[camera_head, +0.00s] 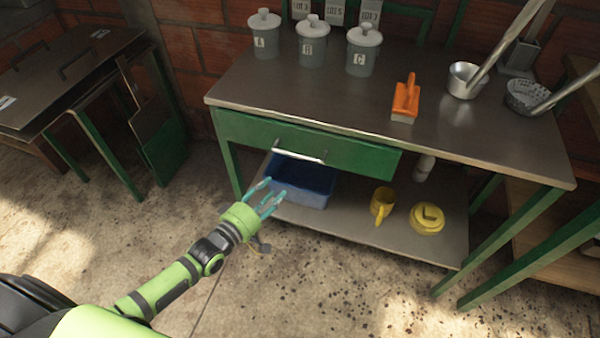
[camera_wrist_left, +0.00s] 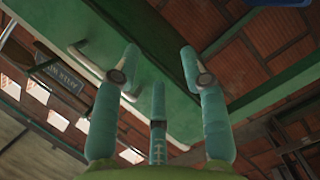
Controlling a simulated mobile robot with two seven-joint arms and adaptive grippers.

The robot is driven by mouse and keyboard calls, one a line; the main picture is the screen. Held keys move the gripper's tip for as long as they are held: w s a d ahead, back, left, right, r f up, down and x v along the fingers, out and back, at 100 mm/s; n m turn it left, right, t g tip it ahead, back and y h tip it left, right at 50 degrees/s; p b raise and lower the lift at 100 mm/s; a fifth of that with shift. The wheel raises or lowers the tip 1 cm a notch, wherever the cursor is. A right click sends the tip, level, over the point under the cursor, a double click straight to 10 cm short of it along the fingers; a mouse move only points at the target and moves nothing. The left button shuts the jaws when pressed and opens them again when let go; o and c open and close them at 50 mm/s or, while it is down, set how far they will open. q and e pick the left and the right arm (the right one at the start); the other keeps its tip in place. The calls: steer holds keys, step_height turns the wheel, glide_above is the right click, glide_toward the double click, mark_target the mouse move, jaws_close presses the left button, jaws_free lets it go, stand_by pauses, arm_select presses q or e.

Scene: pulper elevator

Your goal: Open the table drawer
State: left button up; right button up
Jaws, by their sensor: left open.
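The table (camera_head: 480,142) has a green drawer (camera_head: 350,153) under its metal top, and the drawer front looks closed. Its pale bar handle (camera_head: 298,155) is on the left part of the front. My left gripper (camera_head: 267,190) is open and empty, below and in front of the handle, apart from it. In the left wrist view, the open teal fingers (camera_wrist_left: 158,75) point up towards the green drawer front, seen from below, with the pale handle (camera_wrist_left: 100,72) by the left finger. My right gripper is in neither view.
A blue bin (camera_head: 305,182), a yellow jug (camera_head: 382,204) and a yellow lid-like piece (camera_head: 427,218) sit on the lower shelf. Lidded jars (camera_head: 312,45), an orange-handled brush (camera_head: 405,100) and metal ladles (camera_head: 467,80) stand on top.

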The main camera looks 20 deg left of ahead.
mark_target(298, 156)
arm_select(q)
steer(key=w+d+r+h, duration=0.1)
steer(key=r, duration=0.2)
steer(key=w+d+r+n+t+h+b, duration=0.1)
steer(key=w+d+r, duration=0.1)
steer(key=r, duration=0.1)
steer(key=w+d+r+n+t+h, duration=0.1)
steer(key=w+d+r, duration=0.1)
steer(key=r, duration=0.1)
steer(key=shift+w+d+r, duration=0.1)
steer(key=shift+d+r, duration=0.05)
steer(key=shift+r, duration=0.05)
steer(key=shift+w+d, duration=0.25)
steer(key=shift+w, duration=0.3)
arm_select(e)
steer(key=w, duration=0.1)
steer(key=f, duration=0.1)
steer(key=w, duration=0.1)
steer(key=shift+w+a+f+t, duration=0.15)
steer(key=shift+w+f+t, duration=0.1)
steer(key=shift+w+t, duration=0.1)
arm_select(q)
jaws_close()
